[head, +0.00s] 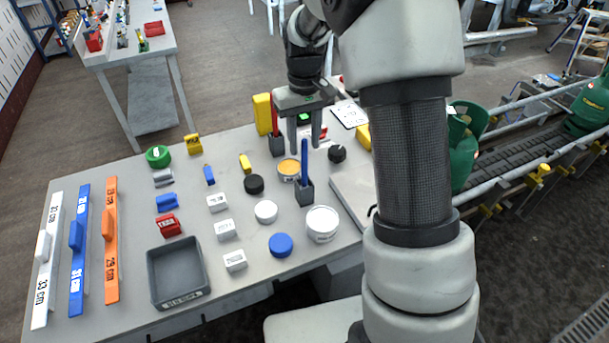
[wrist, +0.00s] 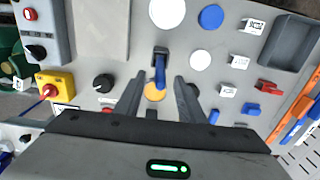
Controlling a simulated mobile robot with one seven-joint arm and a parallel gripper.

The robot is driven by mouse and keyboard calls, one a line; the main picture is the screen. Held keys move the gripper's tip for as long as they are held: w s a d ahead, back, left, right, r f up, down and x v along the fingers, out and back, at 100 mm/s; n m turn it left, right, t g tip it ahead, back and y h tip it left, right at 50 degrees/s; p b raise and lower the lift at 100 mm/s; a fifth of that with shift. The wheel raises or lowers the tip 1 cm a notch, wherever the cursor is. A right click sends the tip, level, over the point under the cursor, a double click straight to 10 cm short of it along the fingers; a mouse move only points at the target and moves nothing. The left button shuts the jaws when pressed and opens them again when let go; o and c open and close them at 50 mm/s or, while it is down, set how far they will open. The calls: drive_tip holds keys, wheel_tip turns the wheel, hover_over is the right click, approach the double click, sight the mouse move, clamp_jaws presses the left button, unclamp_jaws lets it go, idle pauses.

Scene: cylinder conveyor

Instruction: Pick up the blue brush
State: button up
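The blue brush (head: 304,161) stands upright in a small dark grey holder (head: 304,192) on the grey table. In the wrist view the blue brush (wrist: 160,72) shows between and beyond the fingers, with its dark holder (wrist: 160,52) behind it. My gripper (head: 305,144) is open above the table, fingers pointing down, just behind and above the top of the brush. In the wrist view my gripper (wrist: 158,82) has its two fingers apart with nothing held. I cannot tell the exact gap between fingers and brush.
A yellow-topped tin (head: 289,167) and a white tin (head: 322,222) stand close to the holder. A red brush (head: 275,117) in another holder stands behind, left of the gripper. A grey bin (head: 177,273) is at the front left. A conveyor with green cylinders (head: 464,160) runs at the right.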

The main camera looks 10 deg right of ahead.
sight(305, 155)
wheel_tip(305, 155, down, 5)
clamp_jaws()
idle(0.3)
